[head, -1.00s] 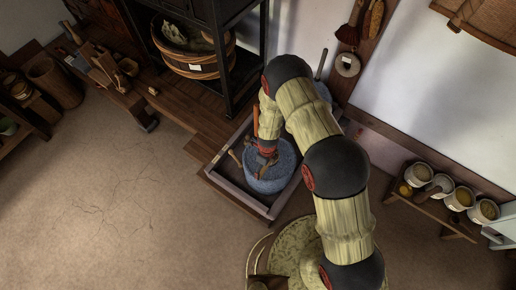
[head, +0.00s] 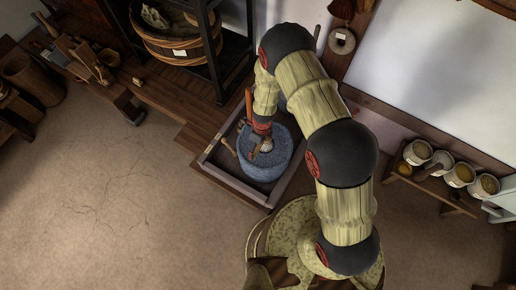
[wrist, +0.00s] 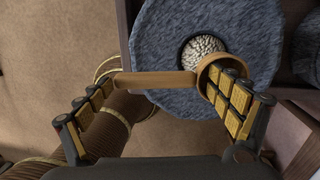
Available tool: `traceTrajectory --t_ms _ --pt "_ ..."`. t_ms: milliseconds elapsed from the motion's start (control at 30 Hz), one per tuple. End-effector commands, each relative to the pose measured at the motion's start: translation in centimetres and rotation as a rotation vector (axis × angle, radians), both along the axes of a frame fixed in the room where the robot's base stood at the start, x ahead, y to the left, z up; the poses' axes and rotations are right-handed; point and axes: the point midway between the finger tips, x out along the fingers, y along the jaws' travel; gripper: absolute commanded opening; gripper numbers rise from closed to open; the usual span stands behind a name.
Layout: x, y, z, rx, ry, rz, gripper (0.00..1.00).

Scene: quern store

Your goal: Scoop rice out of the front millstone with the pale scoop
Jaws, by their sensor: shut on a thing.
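The front millstone (head: 262,172) is a round blue-grey stone; its top (wrist: 165,50) fills the upper middle of the wrist view. White rice (wrist: 203,48) lies in its central hole and also shows in the head view (head: 267,146). My gripper (wrist: 165,88) is over the near side of the stone, shut on the pale scoop (wrist: 158,80). The scoop's tan handle spans between the fingers, and its round end is at the right finger, overlapping the lower right edge of the hole. Whether rice is in the scoop cannot be seen.
The millstone stands in a wooden-edged tray (head: 238,186). Another stone (wrist: 308,50) is at the right edge of the wrist view, mostly out of frame. A low bench with several pots (head: 458,176) stands at the right. A dark shelf (head: 212,45) rises behind. The floor at left is clear.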

Motion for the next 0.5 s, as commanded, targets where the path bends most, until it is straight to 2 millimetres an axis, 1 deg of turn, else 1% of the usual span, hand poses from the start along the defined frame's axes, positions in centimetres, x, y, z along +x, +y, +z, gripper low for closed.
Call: traceTrajectory --t_ms 33,500 --pt "0.04 0.0 -0.35 0.006 0.0 0.0 0.48" --pt "-0.01 -0.01 -0.56 0.059 0.007 0.001 0.48"
